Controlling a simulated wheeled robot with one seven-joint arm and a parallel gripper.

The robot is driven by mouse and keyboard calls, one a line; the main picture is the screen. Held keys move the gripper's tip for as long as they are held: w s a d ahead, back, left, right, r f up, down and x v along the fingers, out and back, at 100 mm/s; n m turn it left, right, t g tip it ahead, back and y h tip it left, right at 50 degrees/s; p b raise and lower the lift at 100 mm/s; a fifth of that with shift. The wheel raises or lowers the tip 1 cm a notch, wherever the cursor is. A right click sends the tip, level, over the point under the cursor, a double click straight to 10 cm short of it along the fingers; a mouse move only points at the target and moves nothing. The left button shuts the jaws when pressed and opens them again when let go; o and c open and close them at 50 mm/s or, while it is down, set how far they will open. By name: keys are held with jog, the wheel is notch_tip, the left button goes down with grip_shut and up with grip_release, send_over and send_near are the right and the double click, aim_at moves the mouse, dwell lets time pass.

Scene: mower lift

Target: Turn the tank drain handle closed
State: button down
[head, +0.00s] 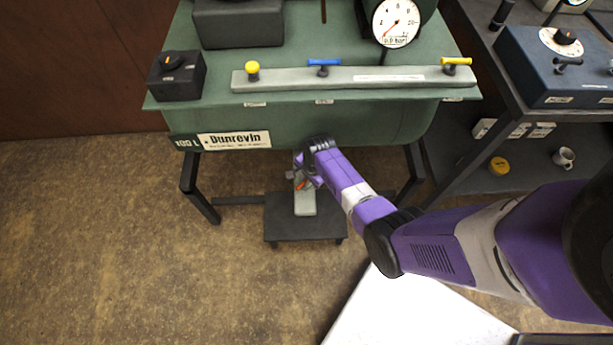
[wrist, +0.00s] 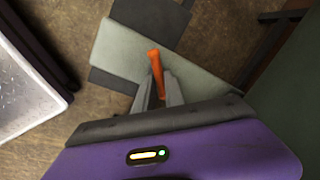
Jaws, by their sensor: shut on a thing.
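The green tank (head: 300,125) stands on dark legs. Its orange drain handle (wrist: 157,68) shows in the wrist view between the two grey fingers of my gripper (wrist: 158,92), which are shut on it. The handle's far end sticks out past the fingertips, over a pale grey plate (wrist: 115,48). In the head view a small bit of orange (head: 300,184) shows under the tank, beside my gripper (head: 300,183). My wrist hides most of the handle there. I cannot tell its exact angle to the valve.
A low dark platform (head: 285,228) stands on the floor below the tank. Yellow and blue handles sit on the rail (head: 400,78) on the tank top. A dark shelf (head: 520,160) with a mug (head: 563,157) is at right. The brown floor at left is clear.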

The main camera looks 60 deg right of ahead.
jog(key=m, duration=0.2)
jog(key=m+p, duration=0.1)
jog(key=m, duration=0.1)
jog(key=shift+s+a+h, duration=0.15)
jog(key=shift+a+h, duration=0.05)
jog(key=shift+h, duration=0.2)
jog(key=shift+s+a+m+g+h, duration=0.1)
jog(key=shift+m+g+h, duration=0.1)
jog(key=shift+m, duration=0.85)
jog(key=shift+a+m+g+h, duration=0.1)
jog(key=shift+m+g, duration=0.1)
jog(key=shift+m, duration=0.85)
jog(key=c, duration=1.4)
grip_release()
jog(key=shift+c, duration=0.2)
notch_tip(320, 180, up, 8)
jog(key=a+p, duration=0.1)
jog(key=p, duration=0.1)
jog(key=shift+s+f+p, duration=0.2)
jog(key=shift+s+p, duration=0.2)
jog(key=shift+s, duration=0.05)
